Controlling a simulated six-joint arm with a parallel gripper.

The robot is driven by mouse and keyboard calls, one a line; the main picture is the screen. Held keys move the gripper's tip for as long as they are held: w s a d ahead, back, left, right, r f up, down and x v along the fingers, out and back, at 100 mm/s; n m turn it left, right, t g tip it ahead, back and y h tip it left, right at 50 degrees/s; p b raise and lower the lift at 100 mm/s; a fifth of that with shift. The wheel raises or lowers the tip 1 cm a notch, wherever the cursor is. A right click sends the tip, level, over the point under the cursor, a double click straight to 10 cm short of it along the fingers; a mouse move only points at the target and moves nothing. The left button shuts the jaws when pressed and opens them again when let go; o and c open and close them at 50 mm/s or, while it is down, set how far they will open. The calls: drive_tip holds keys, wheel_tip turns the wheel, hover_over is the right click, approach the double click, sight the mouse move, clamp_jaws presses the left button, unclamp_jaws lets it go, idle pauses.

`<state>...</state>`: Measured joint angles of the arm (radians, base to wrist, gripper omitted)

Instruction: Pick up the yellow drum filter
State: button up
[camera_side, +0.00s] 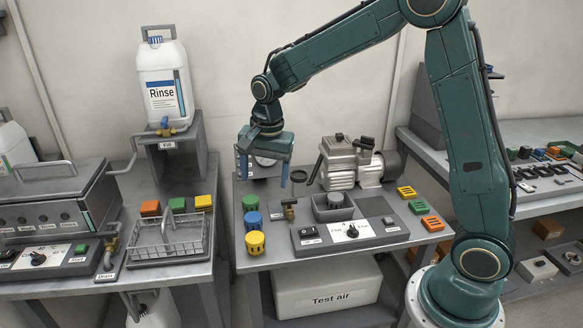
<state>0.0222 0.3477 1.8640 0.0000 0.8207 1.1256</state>
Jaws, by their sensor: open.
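The yellow drum filter (255,243) is a short ribbed cylinder. It stands upright near the front left corner of the middle table, in front of a blue drum (252,221) and a green drum (250,203). My gripper (262,182) points down with blue fingers spread apart and nothing held between them. It is above and behind the drums, apart from the yellow one. A round gauge shows partly behind the fingers.
A control panel (347,237) with a knob lies right of the yellow drum. A compressor (352,163) stands behind. Orange, green and yellow slotted pieces lie at the right. A wire basket (170,243) sits on the left table, across a gap.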

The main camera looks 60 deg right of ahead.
sight(255, 236)
drive_tip(key=w+f+m+g, duration=0.1)
drive_tip(key=w+f+m, duration=0.2)
drive_tip(key=f, duration=0.7)
drive_tip(key=shift+w+d+m, duration=0.2)
drive_tip(key=shift+w+m, duration=0.2)
drive_tip(key=shift+w, duration=0.65)
drive_tip(key=shift+f, duration=0.1)
drive_tip(key=shift+f, duration=4.15)
drive_tip(key=shift+w+f, duration=0.1)
drive_tip(key=shift+f, duration=2.5)
drive_tip(key=c, duration=1.1)
drive_tip(key=shift+o, duration=0.2)
drive_tip(key=shift+r, duration=0.15)
